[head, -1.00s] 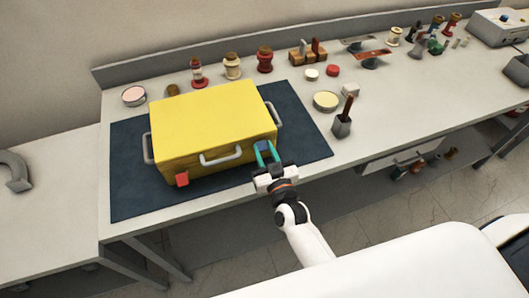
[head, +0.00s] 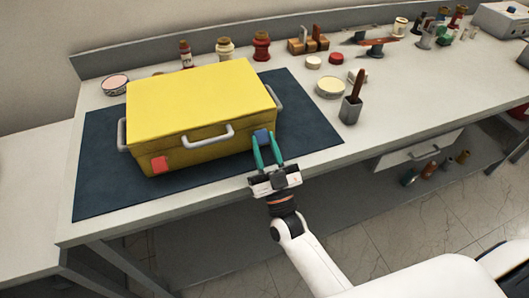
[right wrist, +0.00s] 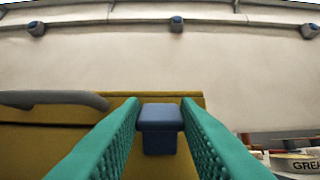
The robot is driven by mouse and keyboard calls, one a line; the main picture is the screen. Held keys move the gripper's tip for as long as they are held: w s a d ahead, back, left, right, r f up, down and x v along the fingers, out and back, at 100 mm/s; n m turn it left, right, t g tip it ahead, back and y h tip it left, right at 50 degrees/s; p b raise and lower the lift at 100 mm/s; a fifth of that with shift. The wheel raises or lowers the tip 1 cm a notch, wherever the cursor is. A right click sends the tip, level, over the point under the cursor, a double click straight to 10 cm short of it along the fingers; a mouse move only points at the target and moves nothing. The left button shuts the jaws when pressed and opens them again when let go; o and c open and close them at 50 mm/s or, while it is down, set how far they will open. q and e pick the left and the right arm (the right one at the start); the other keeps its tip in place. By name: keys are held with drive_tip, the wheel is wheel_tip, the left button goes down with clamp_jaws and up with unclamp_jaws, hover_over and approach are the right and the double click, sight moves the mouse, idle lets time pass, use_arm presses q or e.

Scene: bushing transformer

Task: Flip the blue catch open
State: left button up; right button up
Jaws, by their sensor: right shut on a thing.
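The yellow case (head: 200,100) lies closed on a dark blue mat, its front facing me. The blue catch (head: 262,136) is a small block near the right end of its front, around the lid edge. My right gripper (head: 267,143) has its two teal fingers on either side of the catch, shut on it. In the right wrist view the catch (right wrist: 160,128) sits between the fingers, with the yellow case behind it. I cannot tell how far the catch is turned. A red catch (head: 159,164) is on the left part of the front. My left gripper is not in view.
A grey handle (head: 208,137) is on the case front, left of my right gripper; it also shows in the right wrist view (right wrist: 55,99). Spools, tins and a grey pot (head: 350,110) stand behind and right of the case. The front right of the mat (head: 315,135) is bare.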

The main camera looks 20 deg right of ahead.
idle(0.5)
drive_tip(key=o, duration=1)
drive_tip(key=b+v, duration=0.4)
drive_tip(key=v, duration=0.8)
drive_tip(key=shift+f, duration=0.15)
